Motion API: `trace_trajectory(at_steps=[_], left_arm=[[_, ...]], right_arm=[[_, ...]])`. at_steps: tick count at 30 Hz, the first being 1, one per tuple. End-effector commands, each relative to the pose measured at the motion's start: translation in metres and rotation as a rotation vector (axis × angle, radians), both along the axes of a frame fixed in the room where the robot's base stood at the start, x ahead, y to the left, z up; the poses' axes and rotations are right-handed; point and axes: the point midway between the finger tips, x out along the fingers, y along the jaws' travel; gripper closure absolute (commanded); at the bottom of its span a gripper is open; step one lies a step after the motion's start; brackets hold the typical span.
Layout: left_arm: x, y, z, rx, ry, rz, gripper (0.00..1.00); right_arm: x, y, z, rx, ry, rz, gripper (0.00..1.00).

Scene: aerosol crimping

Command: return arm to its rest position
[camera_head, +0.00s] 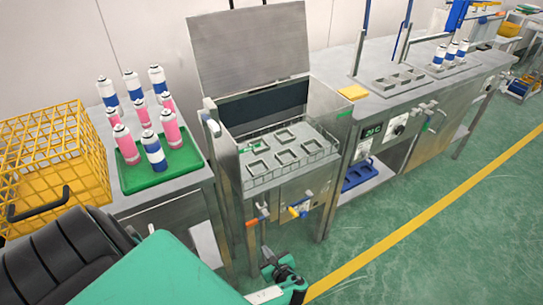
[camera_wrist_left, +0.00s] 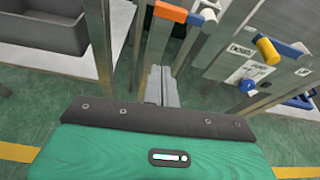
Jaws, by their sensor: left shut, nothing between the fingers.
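My left arm comes in from the bottom left of the head view, a large teal and black shape. My left gripper (camera_head: 270,258) is low in front of the open steel bath, beside its front legs. In the left wrist view the grey fingers of the left gripper (camera_wrist_left: 161,75) are together and hold nothing. They point towards the bath's front, with an orange handle (camera_wrist_left: 171,12) and a yellow-handled valve (camera_wrist_left: 267,51) beyond them. My right gripper is in neither view.
A steel bath (camera_head: 290,185) has a raised lid (camera_head: 250,48) and a basket inside. To its left, a green tray (camera_head: 180,178) holds pink and blue-white cans beside a yellow crate (camera_head: 52,150). Blue-white cans stand on the right bench (camera_head: 385,85). Green floor (camera_head: 440,240) is free at right.

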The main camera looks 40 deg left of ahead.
Motion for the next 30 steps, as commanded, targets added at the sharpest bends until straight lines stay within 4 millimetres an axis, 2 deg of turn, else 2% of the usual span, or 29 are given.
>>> trace_trajectory(at_steps=[8,11,13,14,17,18,20,21,24,27,30], left_arm=[[-0.001,0.000,-0.002,-0.007,0.001,0.001,1.00],[-0.014,0.001,-0.018,-0.075,0.010,0.010,1.00],[-0.033,-0.001,-0.042,-0.181,0.013,0.033,1.00],[-0.045,-0.002,-0.055,-0.241,0.014,0.050,1.00],[-0.097,-0.011,-0.104,-0.482,-0.001,0.158,1.00],[-0.122,-0.016,-0.122,-0.585,-0.016,0.222,1.00],[-0.161,-0.026,-0.145,-0.736,-0.050,0.338,1.00],[-0.188,-0.033,-0.158,-0.829,-0.080,0.428,1.00],[-0.251,-0.051,-0.180,-1.034,-0.182,0.681,1.00],[-0.305,-0.066,-0.190,-1.180,-0.313,0.941,1.00],[-0.344,-0.074,-0.193,-1.264,-0.445,1.158,1.00]], right_arm=[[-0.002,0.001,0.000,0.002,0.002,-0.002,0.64],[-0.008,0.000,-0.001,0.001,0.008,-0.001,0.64],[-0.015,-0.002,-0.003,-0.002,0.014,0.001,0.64],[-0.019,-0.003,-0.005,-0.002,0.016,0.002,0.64],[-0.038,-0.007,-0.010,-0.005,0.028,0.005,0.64],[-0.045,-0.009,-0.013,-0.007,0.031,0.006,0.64],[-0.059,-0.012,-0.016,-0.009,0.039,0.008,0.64],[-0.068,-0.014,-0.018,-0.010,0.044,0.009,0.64],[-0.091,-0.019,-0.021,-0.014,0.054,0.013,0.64],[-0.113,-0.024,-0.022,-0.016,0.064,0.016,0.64],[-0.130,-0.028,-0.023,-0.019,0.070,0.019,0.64]])
